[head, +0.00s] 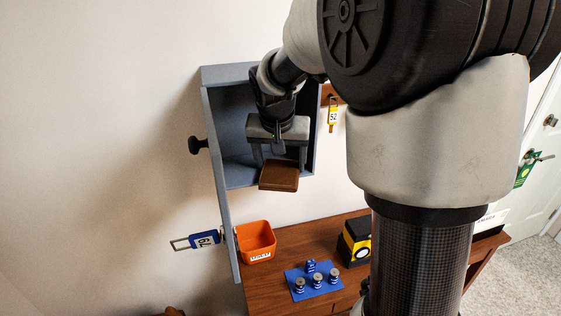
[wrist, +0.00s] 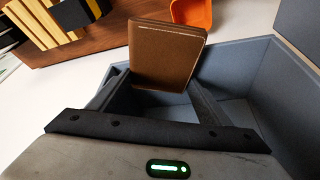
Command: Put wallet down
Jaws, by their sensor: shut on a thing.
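The brown wallet (head: 280,175) is held between the fingers of my gripper (head: 278,157), in front of the open grey-blue wall cabinet (head: 241,172). In the wrist view the wallet (wrist: 165,55) stands out beyond the fingertips of my gripper (wrist: 155,85), with its stitched edge showing. The cabinet's interior (wrist: 240,85) shows behind and below the fingers there.
An orange bin (head: 256,241) stands on the wooden table (head: 268,290) below. A blue mat (head: 298,292) holds several small blue-and-silver items. A yellow-and-black object (head: 354,240) stands to their right. The cabinet door (head: 222,195) hangs open at left, near a blue tag (head: 204,239).

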